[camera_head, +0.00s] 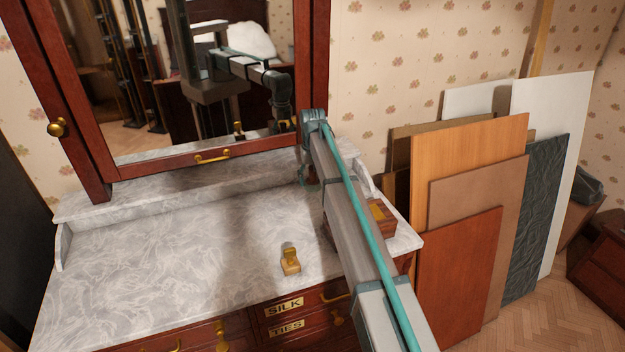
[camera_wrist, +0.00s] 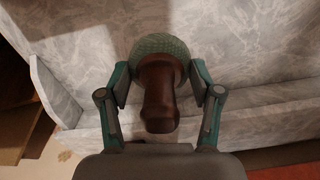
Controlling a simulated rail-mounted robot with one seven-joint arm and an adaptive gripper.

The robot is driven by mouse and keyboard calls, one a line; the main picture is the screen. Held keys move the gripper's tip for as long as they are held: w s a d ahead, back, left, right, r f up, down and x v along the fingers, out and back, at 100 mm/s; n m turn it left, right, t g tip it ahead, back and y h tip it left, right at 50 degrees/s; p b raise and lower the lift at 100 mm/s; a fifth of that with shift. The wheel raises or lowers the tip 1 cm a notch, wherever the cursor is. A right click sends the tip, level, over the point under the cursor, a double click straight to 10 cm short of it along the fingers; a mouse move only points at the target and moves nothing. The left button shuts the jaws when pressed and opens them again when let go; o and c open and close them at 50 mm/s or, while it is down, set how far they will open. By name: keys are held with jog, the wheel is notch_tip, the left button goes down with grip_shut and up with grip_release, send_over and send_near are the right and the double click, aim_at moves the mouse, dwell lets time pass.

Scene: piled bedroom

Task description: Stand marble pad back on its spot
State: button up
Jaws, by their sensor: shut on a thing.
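In the wrist view my gripper (camera_wrist: 161,78) is shut on a round, green, textured pad (camera_wrist: 160,45) with a dark brown handle (camera_wrist: 160,98); I take this to be the marble pad. The fingers press on it from both sides, and the handle points back toward my palm. Grey veined marble (camera_wrist: 240,55) lies beyond it; I cannot tell if the pad touches it. In the head view my gripper (camera_head: 309,172) is at the back right of the marble dresser top (camera_head: 150,255), near the raised back ledge. My arm hides most of the held pad there.
A small brass piece (camera_head: 290,262) stands near the dresser's front edge. A wooden box (camera_head: 381,218) sits right of my arm. The mirror (camera_head: 190,70) rises behind the ledge. Boards (camera_head: 465,170) lean against the right wall.

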jog(key=shift+n, duration=0.9)
jog(key=shift+f+b, duration=0.9)
jog(key=shift+f, duration=2.05)
jog(key=shift+f, duration=1)
jog(key=o, duration=1.5)
jog(key=shift+o, duration=0.2)
jog(key=shift+r, duration=0.15)
jog(key=shift+r+p, duration=1.7)
jog(key=shift+r, duration=2.2)
